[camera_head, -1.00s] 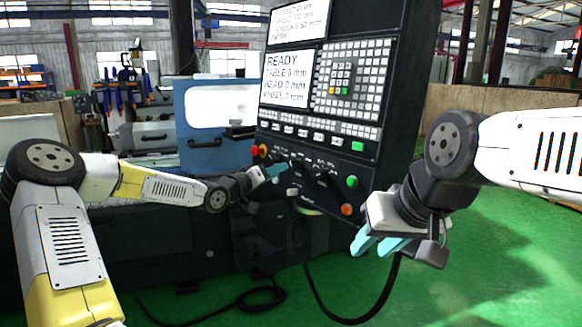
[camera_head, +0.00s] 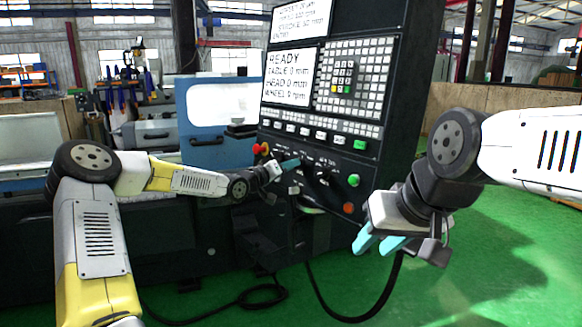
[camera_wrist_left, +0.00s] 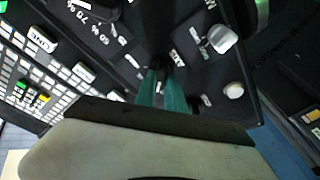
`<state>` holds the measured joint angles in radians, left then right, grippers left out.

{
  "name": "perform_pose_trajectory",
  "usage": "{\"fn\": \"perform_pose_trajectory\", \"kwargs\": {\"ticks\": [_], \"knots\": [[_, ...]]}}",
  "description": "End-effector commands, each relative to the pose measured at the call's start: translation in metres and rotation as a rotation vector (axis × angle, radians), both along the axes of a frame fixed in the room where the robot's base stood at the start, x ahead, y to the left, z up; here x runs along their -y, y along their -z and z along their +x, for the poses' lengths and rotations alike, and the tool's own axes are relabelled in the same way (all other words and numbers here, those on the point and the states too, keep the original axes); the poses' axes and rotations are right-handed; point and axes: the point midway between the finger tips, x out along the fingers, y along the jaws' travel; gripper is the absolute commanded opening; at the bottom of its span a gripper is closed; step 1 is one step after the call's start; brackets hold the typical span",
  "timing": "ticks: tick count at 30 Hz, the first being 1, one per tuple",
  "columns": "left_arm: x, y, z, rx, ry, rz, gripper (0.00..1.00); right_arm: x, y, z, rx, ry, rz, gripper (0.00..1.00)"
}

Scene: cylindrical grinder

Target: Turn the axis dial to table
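The control panel (camera_head: 345,150) of the grinder stands upright in the middle, with a row of dials and switches under its keypad. My left gripper (camera_head: 291,163) is at the left part of that row, its teal fingertips at the panel face. In the left wrist view its fingers (camera_wrist_left: 161,90) are close together, with a narrow dark gap between them. A small dark dial (camera_wrist_left: 164,64) with white lettering around it is at their tips; I cannot tell whether they press on it. My right gripper (camera_head: 380,243) is open and empty, in front of the panel's lower right.
A larger black dial with percent marks (camera_wrist_left: 97,8) and a silver knob (camera_wrist_left: 222,39) flank the left fingers. A black cable hangs below; green floor is clear at right.

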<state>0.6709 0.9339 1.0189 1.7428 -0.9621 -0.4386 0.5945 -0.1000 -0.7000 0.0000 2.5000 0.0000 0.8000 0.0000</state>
Motion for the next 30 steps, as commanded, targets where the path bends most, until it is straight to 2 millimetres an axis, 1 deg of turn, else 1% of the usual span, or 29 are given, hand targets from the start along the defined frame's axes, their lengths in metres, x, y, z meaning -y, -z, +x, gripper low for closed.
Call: {"fn": "perform_pose_trajectory", "kwargs": {"ticks": [7,13,30], "knots": [[-0.0004,0.0004,0.0001,0.01,0.002,0.009,0.0,0.0,0.0,0.0,0.0,0.0,0.0,0.36],[-0.0007,0.0009,0.0003,0.063,0.015,0.055,0.0,0.0,0.0,0.0,0.0,0.0,0.0,0.36],[-0.0012,0.0009,0.001,0.385,0.091,0.329,0.0,0.0,0.0,0.0,0.0,0.0,0.0,0.36]]}}
